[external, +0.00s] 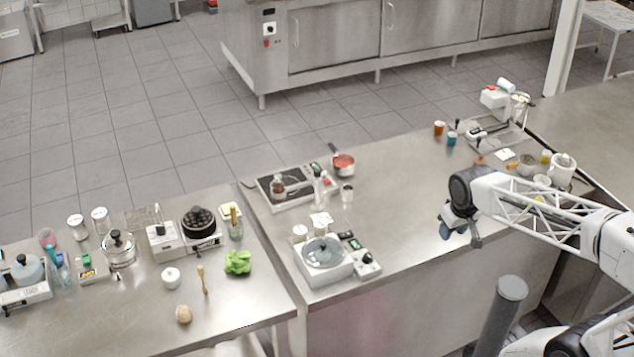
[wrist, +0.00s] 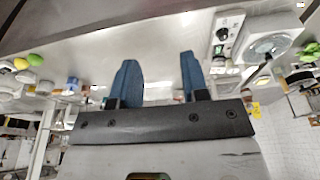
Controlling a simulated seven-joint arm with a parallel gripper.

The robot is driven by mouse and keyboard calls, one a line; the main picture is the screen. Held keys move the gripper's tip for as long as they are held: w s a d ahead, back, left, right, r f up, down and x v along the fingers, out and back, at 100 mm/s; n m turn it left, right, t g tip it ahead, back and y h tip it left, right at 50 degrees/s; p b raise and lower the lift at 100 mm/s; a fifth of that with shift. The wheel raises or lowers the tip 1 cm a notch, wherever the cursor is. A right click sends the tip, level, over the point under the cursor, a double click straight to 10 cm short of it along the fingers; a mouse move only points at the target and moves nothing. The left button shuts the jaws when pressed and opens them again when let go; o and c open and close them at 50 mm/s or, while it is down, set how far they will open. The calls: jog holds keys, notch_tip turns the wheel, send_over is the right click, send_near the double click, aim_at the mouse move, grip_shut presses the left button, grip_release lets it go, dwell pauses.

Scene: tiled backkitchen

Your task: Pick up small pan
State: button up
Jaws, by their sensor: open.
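A small reddish pan (external: 343,164) with a dark handle sits on the steel counter in the external view, just right of a black-topped hot plate. My gripper (external: 460,228) hangs near the counter's front edge, well to the right of the pan and nearer the camera, apart from it. In the wrist view my gripper (wrist: 158,60) shows two blue fingers spread apart with nothing between them. I cannot make out the pan in the wrist view.
The hot plate (external: 290,188) holds a small vessel, with bottles beside it. A white cooker (external: 322,274) with a glass-lidded pan stands at the counter's front left. Orange (external: 439,128) and teal (external: 451,139) cups stand at the back right. The counter's middle is clear.

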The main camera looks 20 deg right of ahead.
jog(key=shift+o, duration=0.3)
jog(key=o, duration=1)
jog(key=shift+o, duration=0.2)
